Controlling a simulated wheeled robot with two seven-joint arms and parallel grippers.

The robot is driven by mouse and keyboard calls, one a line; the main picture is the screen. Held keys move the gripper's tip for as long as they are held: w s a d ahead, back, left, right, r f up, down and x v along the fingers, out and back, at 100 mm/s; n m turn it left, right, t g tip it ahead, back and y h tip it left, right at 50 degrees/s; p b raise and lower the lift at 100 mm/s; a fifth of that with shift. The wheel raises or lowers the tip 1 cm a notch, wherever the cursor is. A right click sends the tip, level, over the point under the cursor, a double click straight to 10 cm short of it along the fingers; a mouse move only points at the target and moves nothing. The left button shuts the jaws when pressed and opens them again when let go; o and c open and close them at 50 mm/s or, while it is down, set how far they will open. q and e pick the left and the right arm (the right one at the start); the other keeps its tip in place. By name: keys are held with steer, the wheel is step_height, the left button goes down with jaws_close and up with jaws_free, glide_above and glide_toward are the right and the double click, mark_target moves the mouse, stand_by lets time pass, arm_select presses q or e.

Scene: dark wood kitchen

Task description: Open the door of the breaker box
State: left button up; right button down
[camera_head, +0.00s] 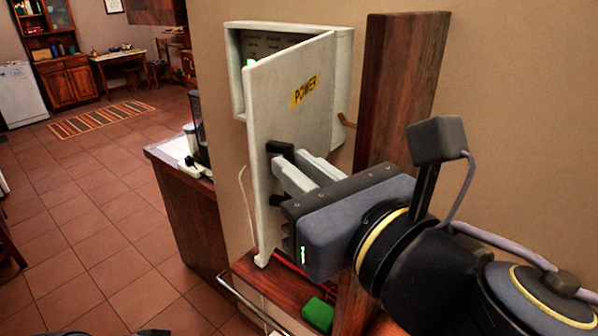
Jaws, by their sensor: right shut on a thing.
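The pale grey breaker box (345,75) is fixed to the beige wall. Its door (305,112), with a yellow POWER label, stands partly open and swung out from the box. Part of the dark interior shows above the door's top edge. My right gripper (278,172) reaches in from the right. The exact contact is partly hidden by the fingers. My left gripper is not in view.
A dark wooden post (398,90) stands right of the box. Below the door is a wooden surface with a green block (318,314). A counter (180,185) stands left of the door. The tiled floor (100,225) at left is mostly open, with a striped rug (102,118) farther back.

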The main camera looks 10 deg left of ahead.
steer(key=shift+w+d+r+t, duration=0.25)
steer(key=shift+w+d+t, duration=0.05)
steer(key=shift+w+d, duration=0.2)
steer(key=c, duration=1.8)
jaws_free()
steer(key=o, duration=0.3)
steer(key=shift+w+f+m+h, duration=0.1)
steer(key=shift+w+m+h, duration=0.2)
steer(key=shift+w, duration=0.05)
steer(key=shift+s, duration=0.2)
steer(key=shift+p+v, duration=0.5)
steer(key=shift+v, duration=3.3)
steer(key=shift+f, duration=0.1)
